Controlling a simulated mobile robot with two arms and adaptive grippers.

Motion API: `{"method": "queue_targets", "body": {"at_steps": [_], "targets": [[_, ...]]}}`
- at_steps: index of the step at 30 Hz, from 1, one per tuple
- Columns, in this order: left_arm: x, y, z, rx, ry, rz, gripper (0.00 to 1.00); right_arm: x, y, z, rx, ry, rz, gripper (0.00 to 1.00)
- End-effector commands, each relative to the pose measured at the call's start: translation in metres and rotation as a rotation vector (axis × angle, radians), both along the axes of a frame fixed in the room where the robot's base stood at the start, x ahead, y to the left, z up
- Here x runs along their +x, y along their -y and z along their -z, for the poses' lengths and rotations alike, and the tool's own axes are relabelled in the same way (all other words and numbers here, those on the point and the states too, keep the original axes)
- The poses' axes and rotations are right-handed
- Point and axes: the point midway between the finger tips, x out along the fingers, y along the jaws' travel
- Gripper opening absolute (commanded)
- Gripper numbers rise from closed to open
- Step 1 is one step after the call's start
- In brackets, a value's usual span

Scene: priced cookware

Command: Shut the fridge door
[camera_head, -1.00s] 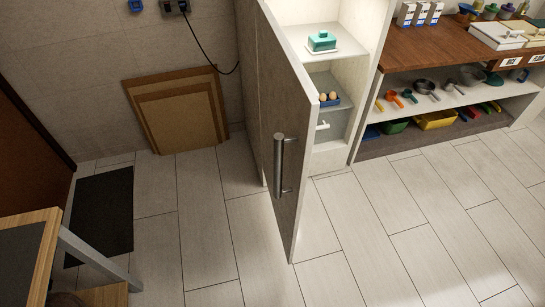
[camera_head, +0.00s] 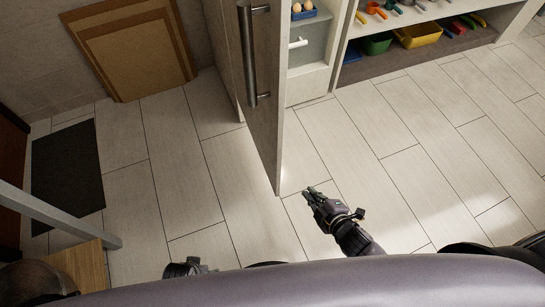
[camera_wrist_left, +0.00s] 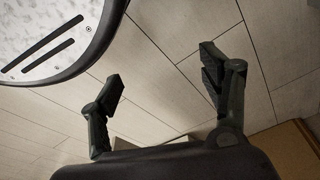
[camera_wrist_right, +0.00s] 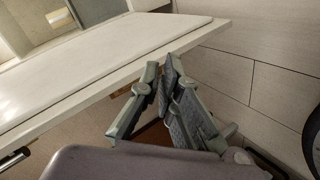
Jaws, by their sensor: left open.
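The fridge door (camera_head: 256,110) stands wide open in the head view, with a long metal handle (camera_head: 252,60) on its outer face. Its pale inner side crosses the right wrist view (camera_wrist_right: 110,70). My right gripper (camera_head: 309,193) is low, just right of the door's lower free corner. Its fingertips are together in the right wrist view (camera_wrist_right: 160,68), in front of the door's edge, with nothing seen between them. I cannot tell whether they touch the door. My left gripper (camera_wrist_left: 163,68) is open and empty above the floor; only part of it shows at the head view's bottom edge.
The fridge interior (camera_head: 308,55) holds eggs in a blue tray (camera_head: 303,12) and a drawer. A low shelf (camera_head: 400,60) with bins stands right of it. Brown boards (camera_head: 135,50) lean on the left wall near a dark mat (camera_head: 68,170). Floor right of the door is clear.

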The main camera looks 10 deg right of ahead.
Motion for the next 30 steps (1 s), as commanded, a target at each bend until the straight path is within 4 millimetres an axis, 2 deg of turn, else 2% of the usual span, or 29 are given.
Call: {"method": "queue_targets", "body": {"at_steps": [1, 5, 9, 13, 16, 20, 30], "targets": [[0.011, 0.001, 0.018, -0.002, 0.015, -0.002, 0.71, 0.011, -0.015, -0.005, -0.034, 0.105, -0.075, 0.0], [0.03, 0.004, 0.013, -0.004, 0.035, -0.006, 0.71, 0.02, -0.052, -0.064, -0.123, 0.354, -0.233, 0.0], [0.041, 0.006, 0.003, -0.005, 0.05, -0.009, 0.71, 0.012, -0.079, -0.119, -0.197, 0.564, -0.338, 0.0], [0.045, 0.006, -0.006, -0.006, 0.056, -0.011, 0.71, 0.003, -0.092, -0.152, -0.233, 0.677, -0.383, 0.0], [0.046, 0.006, -0.011, -0.005, 0.058, -0.011, 0.71, 0.001, -0.096, -0.164, -0.244, 0.71, -0.393, 0.0], [0.046, 0.006, -0.012, -0.006, 0.057, -0.011, 0.71, 0.009, -0.101, -0.168, -0.246, 0.716, -0.393, 0.0], [0.044, 0.006, -0.005, -0.005, 0.053, -0.011, 0.71, 0.059, -0.132, -0.167, -0.245, 0.715, -0.392, 0.0]]}}
